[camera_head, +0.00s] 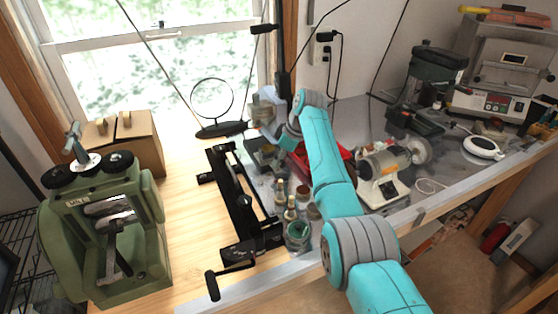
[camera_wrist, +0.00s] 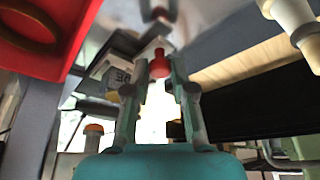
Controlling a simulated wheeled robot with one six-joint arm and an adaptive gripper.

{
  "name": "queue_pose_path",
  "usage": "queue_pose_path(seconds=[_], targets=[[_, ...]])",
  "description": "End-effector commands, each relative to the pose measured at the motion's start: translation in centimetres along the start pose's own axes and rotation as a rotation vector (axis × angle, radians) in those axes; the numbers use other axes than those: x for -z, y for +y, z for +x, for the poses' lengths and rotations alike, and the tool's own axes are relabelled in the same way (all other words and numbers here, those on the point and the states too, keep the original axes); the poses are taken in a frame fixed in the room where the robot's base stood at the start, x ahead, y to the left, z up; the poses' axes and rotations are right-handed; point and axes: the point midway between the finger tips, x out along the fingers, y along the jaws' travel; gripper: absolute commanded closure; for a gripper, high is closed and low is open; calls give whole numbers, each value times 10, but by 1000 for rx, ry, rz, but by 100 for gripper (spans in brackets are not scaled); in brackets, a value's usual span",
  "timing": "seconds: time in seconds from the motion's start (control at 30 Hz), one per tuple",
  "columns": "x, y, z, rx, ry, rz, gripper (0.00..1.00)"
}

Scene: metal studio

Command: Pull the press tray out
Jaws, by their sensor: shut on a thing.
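In the wrist view the two fingers of my gripper (camera_wrist: 158,80) point away from the camera and close around a red knob (camera_wrist: 158,64). The knob sits at the front of a light metal piece (camera_wrist: 150,45), which seems to be the press tray. A grey block with dark lettering (camera_wrist: 116,76) is just left of the knob. My wrist and forearm hide most of the tray and the knob there.
A red bin (camera_head: 345,158) stands right of the press and fills the upper left of the wrist view (camera_wrist: 55,50). A black crank frame (camera_head: 240,200) lies to the left. Small bottles (camera_head: 290,208) stand in front. A bench grinder (camera_head: 384,170) is on the right.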

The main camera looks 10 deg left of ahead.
Motion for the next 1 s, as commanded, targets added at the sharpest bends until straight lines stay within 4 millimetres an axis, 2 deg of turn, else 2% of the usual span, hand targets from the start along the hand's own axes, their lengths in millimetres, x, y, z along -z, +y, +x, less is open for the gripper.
queue_pose_path(seconds=[0.2,0.23,0.3,0.33,0.6,0.73,0.87,1.0], targets=[[-3,-3,1,14,-7,2,100],[-3,-3,2,14,-7,2,71],[-3,-3,2,14,-7,2,53],[-3,-3,2,14,-7,2,51],[-2,-2,1,10,-5,1,51],[-2,-2,-6,9,-4,1,51],[-1,-1,-25,7,-2,1,51],[-2,0,-53,7,-3,2,51]])
